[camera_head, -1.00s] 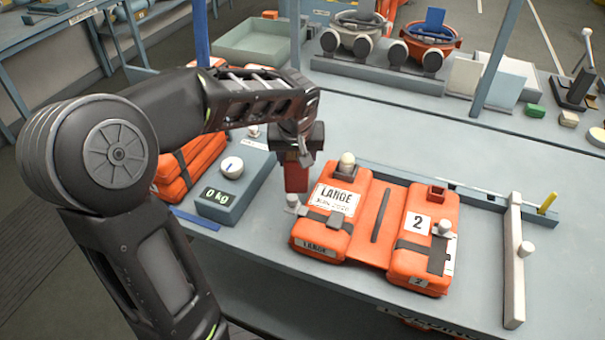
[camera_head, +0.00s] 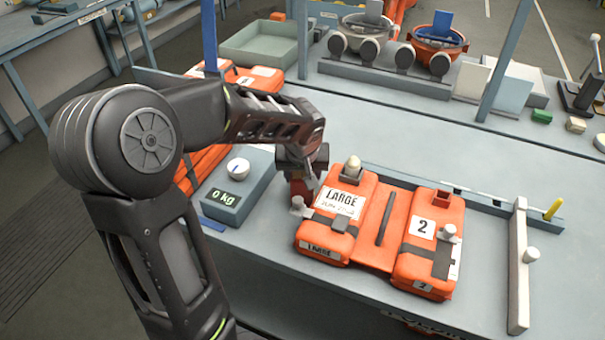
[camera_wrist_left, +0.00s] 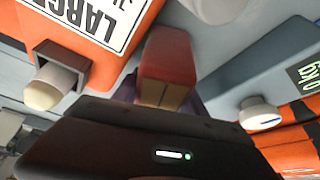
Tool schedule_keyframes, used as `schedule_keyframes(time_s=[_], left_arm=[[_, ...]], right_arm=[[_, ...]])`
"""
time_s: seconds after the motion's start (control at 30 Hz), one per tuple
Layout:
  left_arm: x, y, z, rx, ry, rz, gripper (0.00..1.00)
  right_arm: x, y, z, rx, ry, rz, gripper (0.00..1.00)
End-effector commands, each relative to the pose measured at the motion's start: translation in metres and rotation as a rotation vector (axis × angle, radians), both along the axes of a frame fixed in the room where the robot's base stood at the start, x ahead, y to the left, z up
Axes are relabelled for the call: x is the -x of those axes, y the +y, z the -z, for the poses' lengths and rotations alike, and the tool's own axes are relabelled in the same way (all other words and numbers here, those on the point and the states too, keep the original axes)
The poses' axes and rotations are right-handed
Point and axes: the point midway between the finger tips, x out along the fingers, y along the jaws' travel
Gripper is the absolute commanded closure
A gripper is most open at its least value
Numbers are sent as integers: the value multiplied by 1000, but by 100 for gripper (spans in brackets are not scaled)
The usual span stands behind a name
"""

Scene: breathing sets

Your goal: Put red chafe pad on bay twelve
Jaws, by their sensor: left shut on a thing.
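My left gripper (camera_head: 305,168) is shut on a red block-shaped pad (camera_wrist_left: 167,62), whose red side also shows below the gripper in the head view (camera_head: 303,187). The pad is just left of the orange breathing set (camera_head: 372,262), close to its left lobe; I cannot tell whether they touch. The set lies flat, labelled LARGE and 2. A similar small red block (camera_head: 437,200) sits at the back of its right lobe. A cream knob in a grey holder (camera_head: 352,168) stands at the back of the left lobe. I cannot make out a label for bay twelve. My right gripper is out of view.
A blue-grey scale (camera_head: 227,196) reading 0 kg stands left of the pad, with stacked orange sets (camera_head: 207,163) beyond it.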

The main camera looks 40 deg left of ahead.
Motion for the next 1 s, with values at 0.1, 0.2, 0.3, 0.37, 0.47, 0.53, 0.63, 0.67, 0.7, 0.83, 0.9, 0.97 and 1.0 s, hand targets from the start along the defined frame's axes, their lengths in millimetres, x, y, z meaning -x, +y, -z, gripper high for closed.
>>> schedule_keyframes(time_s=[0.1, 0.2, 0.3, 0.37, 0.47, 0.53, 0.63, 0.67, 0.7, 0.83, 0.9, 0.97, 1.0], left_arm=[[-1, 0, 2, 0, -2, 0, 100], [0, 0, 2, 0, 0, 0, 46], [0, 0, 2, 0, 0, 0, 41], [0, 0, 2, 0, 0, 0, 41], [0, 0, 2, 1, -1, 0, 41], [0, 0, 2, 1, -1, 0, 41], [0, 0, -2, 1, -1, 0, 41], [0, -1, -3, 0, -1, 0, 41], [1, -2, -6, 0, -4, 1, 41], [6, -6, -23, -1, -6, 1, 41], [10, -9, -36, 0, -6, 1, 41], [14, -12, -48, -1, -7, 0, 41], [17, -14, -56, 0, -7, 1, 41]], right_arm=[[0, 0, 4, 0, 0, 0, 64], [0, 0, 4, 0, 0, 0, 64], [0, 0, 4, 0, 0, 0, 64], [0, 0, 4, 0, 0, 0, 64], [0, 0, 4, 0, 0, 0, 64], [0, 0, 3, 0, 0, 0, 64], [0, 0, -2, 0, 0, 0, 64], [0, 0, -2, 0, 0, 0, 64], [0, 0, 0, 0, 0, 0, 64], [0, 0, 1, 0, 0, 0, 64], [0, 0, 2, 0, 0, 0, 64], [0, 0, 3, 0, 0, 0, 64], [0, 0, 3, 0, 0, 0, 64]])
